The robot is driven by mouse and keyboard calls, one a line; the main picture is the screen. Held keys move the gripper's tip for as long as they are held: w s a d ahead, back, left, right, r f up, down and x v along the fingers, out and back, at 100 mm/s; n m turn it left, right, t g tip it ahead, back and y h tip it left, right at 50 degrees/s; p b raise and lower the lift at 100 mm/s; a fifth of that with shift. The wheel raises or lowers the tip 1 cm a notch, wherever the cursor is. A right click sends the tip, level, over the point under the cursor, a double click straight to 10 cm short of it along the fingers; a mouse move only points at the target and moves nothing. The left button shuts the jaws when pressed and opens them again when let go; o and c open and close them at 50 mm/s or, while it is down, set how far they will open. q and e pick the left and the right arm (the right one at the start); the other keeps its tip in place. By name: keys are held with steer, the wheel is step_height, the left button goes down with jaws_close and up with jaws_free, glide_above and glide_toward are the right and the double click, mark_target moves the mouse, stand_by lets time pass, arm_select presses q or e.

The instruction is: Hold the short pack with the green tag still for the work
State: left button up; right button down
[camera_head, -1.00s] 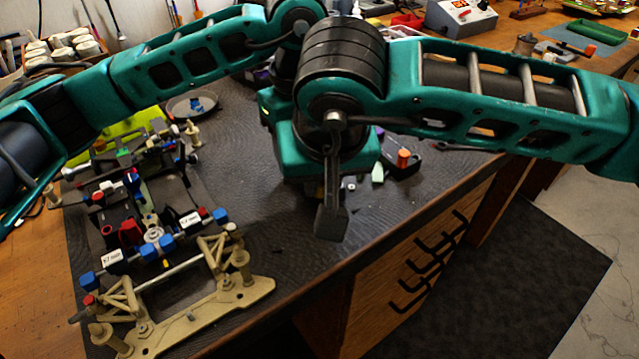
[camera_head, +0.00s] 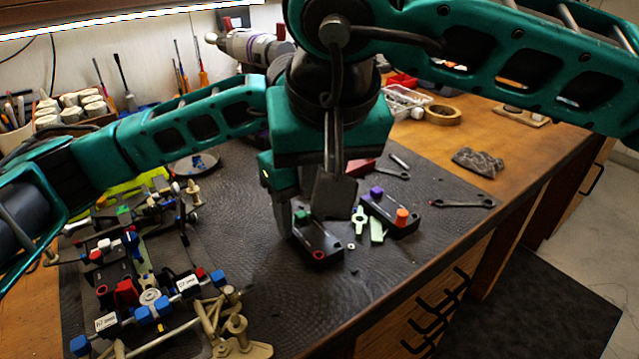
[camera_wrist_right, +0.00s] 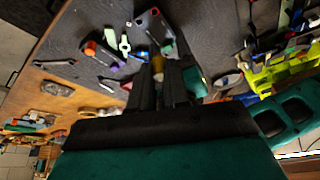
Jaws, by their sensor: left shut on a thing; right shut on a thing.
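The short black pack (camera_head: 322,246) lies on the dark mat, with a green tag (camera_head: 300,216) at its far end and a red ring at its near end. My left gripper (camera_head: 287,222) is shut on its far-left end, partly hidden by my right arm. In the right wrist view the pack (camera_wrist_right: 152,27) lies just beyond the fingers. My right gripper (camera_wrist_right: 160,74) is shut on a yellow-brown thing (camera_wrist_right: 158,66), mostly hidden between its fingers. In the head view the right fingertips are hidden behind my wrist parts.
A second black pack (camera_head: 387,214) with purple and orange tags lies to the right, beside a pale green piece (camera_head: 377,230). The racecar chassis (camera_head: 150,285) fills the left of the mat. A wrench (camera_head: 462,203) lies farther right. The mat's near middle is clear.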

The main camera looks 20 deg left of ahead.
arm_select(q)
steer(key=o, duration=1.2)
steer(key=shift+o, duration=0.2)
step_height(320, 180, up, 12)
